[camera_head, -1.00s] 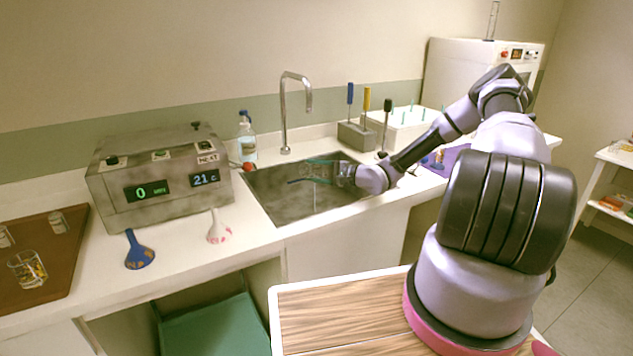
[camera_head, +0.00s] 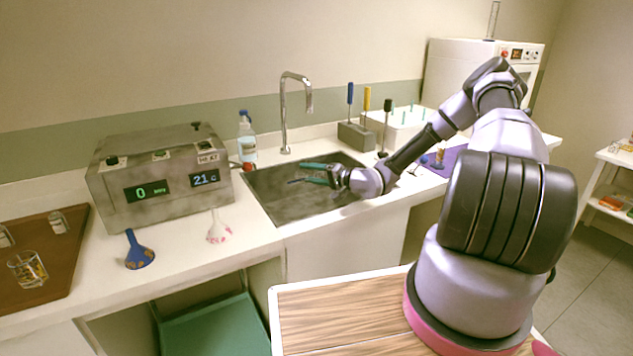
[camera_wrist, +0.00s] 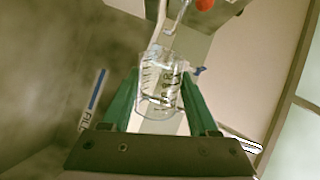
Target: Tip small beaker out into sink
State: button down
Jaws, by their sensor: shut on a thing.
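In the head view my gripper (camera_head: 296,173) reaches over the sink (camera_head: 290,204), with its two teal fingers pointing left. In the wrist view my gripper (camera_wrist: 160,90) is shut on the small beaker (camera_wrist: 157,88), a clear glass with dark graduation marks, held between the green fingers. The beaker is hard to make out in the head view. I cannot tell whether it holds liquid. The sink's grey inner wall, with a blue line and lettering, fills the left of the wrist view (camera_wrist: 45,65).
The tall faucet (camera_head: 284,110) stands behind the sink. A wash bottle (camera_head: 246,142) and a grey heater box (camera_head: 160,180) are to the left. A tool block (camera_head: 355,136) and white rack (camera_head: 408,132) stand at the right rear. Funnels (camera_head: 139,252) lie at the front left.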

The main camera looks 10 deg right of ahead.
aim_at(308, 171)
jog(key=shift+s+a+r+n, duration=0.15)
jog(key=shift+s+a+n, duration=0.1)
jog(key=shift+n, duration=0.55)
jog(key=r+n, duration=0.1)
jog(key=n+t, duration=0.1)
jog(key=n, duration=0.1)
jog(key=shift+s+r+h, duration=0.1)
jog(key=shift+r+h, duration=0.2)
jog(key=shift+r, duration=0.1)
jog(key=shift+r+n, duration=0.35)
jog(key=shift+n, duration=0.65)
jog(key=shift+a, duration=0.1)
jog(key=s+a+r+n, duration=0.1)
jog(key=n, duration=0.1)
jog(key=shift+s+a+r+n+t, duration=0.2)
jog(key=shift+n+t, duration=0.1)
jog(key=shift+n, duration=0.1)
jog(key=shift+s+a+r+n+t, duration=0.2)
jog(key=shift+s+r+n, duration=0.1)
jog(key=shift+n, duration=0.35)
jog(key=shift+s+a+r+n+t, duration=0.15)
jog(key=shift+s+r+n, duration=0.15)
jog(key=shift+n, duration=0.35)
